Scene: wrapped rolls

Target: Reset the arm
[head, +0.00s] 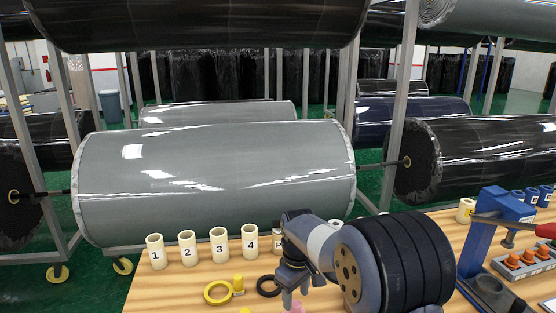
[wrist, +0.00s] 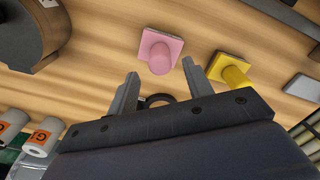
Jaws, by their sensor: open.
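My gripper (head: 291,277) hangs low over the front of the wooden table (head: 185,290) in the head view. In the wrist view my gripper (wrist: 158,82) has its two fingers spread apart with nothing between the tips. A pink peg on a square base (wrist: 160,50) lies just beyond the fingertips. A yellow peg on a square base (wrist: 232,72) is to the right of the fingers. A black ring (wrist: 158,99) shows partly behind the gripper body.
Cream cups numbered 1 (head: 156,252), 2 (head: 188,248), 3 (head: 219,246) and 4 (head: 250,241) stand in a row along the back edge. A yellow ring (head: 218,292) lies in front. A blue press (head: 490,240) stands at right. Large wrapped rolls (head: 215,180) hang behind the table.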

